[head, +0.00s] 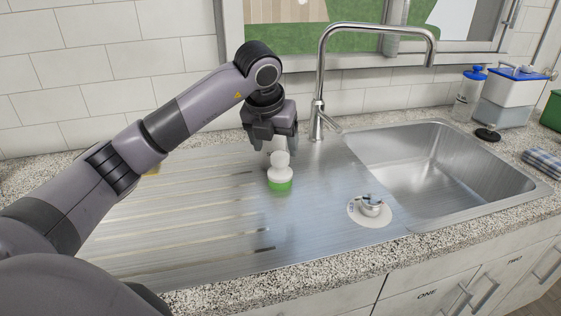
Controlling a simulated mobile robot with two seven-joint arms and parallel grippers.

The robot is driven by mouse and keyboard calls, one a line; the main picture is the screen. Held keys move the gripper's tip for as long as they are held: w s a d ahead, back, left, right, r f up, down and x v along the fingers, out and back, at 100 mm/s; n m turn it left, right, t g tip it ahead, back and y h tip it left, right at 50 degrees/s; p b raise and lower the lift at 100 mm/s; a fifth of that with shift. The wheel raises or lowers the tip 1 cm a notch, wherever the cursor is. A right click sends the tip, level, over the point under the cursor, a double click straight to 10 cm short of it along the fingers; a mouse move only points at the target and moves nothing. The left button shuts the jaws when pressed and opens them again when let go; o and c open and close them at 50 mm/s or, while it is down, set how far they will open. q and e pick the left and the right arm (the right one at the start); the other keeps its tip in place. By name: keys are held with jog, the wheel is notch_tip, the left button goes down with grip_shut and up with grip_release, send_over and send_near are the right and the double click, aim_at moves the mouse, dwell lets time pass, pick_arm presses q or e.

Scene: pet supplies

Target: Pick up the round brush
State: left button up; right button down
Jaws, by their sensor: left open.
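The round brush (280,178) stands upright on the ribbed metal drainboard (215,215), left of the sink basin. It has a white knob and white body over a green lower band. My left gripper (270,147) comes in from the left and points down, with its jaws open. Its fingertips are right by the brush's knob, just above or behind it; I cannot tell whether they touch it. My right gripper is out of view.
A tall curved faucet (319,75) stands close to the right of my left gripper. A small metal item on a white disc (370,219) lies right of the brush. The basin (420,170) looks empty. Blue-lidded containers (512,95) and a checked cloth (543,162) are at the right.

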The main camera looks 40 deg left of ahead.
aim_at(279, 156)
pick_arm(q)
jog(key=shift+w+a+r, duration=0.15)
jog(key=shift+w+a, duration=0.05)
jog(key=shift+a, duration=0.15)
jog(key=shift+w+a, duration=0.1)
jog(key=x, duration=0.2)
jog(key=p+x, duration=0.1)
jog(key=x, duration=0.3)
jog(key=shift+d+f, duration=0.4)
jog(key=shift+f, duration=0.1)
jog(key=c, duration=1.1)
